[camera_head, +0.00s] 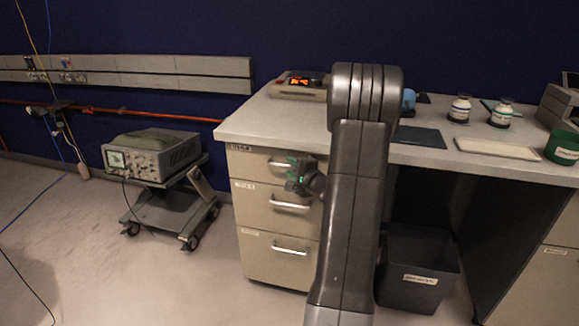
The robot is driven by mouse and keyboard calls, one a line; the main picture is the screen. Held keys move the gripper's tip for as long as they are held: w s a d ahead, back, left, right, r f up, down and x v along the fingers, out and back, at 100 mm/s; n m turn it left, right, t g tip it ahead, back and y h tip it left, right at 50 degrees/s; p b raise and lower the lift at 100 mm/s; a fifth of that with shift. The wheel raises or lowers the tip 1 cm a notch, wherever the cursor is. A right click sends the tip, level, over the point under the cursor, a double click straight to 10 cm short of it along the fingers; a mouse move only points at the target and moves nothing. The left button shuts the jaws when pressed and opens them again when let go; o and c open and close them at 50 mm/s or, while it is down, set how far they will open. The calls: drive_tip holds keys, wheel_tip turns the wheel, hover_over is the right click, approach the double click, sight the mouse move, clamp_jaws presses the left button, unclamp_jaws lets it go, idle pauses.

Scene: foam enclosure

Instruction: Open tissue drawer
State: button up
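A beige drawer unit stands under the left end of the bench, with a top drawer (254,162), a middle drawer (254,199) and a bottom drawer (260,256). Each has a silver bar handle and a small label too small to read, so I cannot tell which is the tissue drawer. All three fronts look closed. My gripper (297,174), dark with green parts, shows in front of the right side of the top and middle drawers, near the top handle (278,164). I cannot tell whether it touches the handle. My arm hides the unit's right edge.
The bench top (262,117) holds a device with a red display (299,81), bottles (459,109) and a green container (564,147). An instrument cart (170,205) stands left of the drawers, and a dark bin (418,266) right. Floor at left is mostly clear.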

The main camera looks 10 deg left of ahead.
drive_tip(key=shift+x, duration=0.85)
drive_tip(key=shift+c, duration=0.4)
clamp_jaws()
